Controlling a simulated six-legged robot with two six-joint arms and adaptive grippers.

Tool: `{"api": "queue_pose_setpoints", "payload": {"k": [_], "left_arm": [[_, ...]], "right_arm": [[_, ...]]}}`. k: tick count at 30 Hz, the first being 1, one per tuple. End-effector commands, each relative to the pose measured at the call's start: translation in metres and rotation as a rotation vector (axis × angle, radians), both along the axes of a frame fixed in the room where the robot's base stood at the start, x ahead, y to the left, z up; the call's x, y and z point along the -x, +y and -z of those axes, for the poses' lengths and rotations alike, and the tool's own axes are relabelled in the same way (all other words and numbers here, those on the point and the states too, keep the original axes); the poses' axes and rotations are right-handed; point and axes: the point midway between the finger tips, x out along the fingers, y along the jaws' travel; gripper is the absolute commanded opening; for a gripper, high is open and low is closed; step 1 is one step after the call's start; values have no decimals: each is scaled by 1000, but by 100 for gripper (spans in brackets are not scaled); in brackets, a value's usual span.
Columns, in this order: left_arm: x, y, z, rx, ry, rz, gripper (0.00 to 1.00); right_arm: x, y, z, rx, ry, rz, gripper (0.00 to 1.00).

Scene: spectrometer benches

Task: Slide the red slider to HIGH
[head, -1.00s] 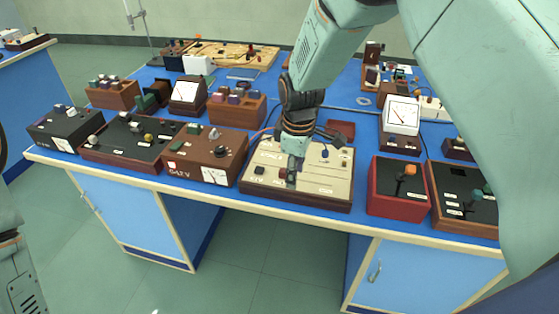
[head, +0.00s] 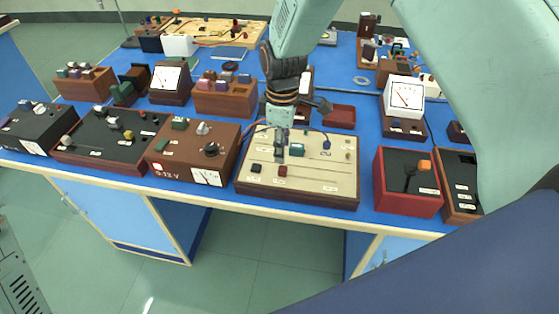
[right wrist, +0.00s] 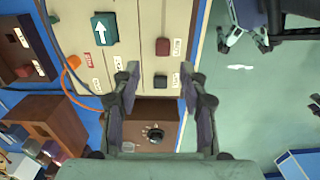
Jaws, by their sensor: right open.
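The red slider (head: 283,171) is a small dark red block near the front of a cream panel (head: 325,174) on the blue bench. It also shows in the right wrist view (right wrist: 162,47), with a small label beside it that I cannot read surely. My right gripper (head: 280,154) points down over the panel, behind the red slider in the head view and apart from it. In the right wrist view its fingers (right wrist: 160,76) are spread and empty, with a black block (right wrist: 160,80) showing between the tips and the red slider beyond them. My left gripper is not in view.
A green block with a white arrow (right wrist: 104,28) sits on the same panel. A brown power supply box (head: 190,155) stands close on the left, a red box with an orange-topped lever (head: 407,182) on the right.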

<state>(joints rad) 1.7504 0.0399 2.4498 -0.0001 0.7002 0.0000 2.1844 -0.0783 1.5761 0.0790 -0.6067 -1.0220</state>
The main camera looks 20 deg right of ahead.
Motion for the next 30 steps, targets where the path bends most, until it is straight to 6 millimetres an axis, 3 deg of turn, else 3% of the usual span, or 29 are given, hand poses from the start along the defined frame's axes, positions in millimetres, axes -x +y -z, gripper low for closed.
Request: {"api": "queue_pose_setpoints", "payload": {"k": [6,13,25,30], "left_arm": [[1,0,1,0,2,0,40],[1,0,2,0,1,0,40],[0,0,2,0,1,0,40],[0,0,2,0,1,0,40]], "right_arm": [[5,0,35,0,5,0,43],[3,1,63,1,3,0,43],[-1,1,71,1,1,1,43],[-1,1,71,1,1,1,29]]}}
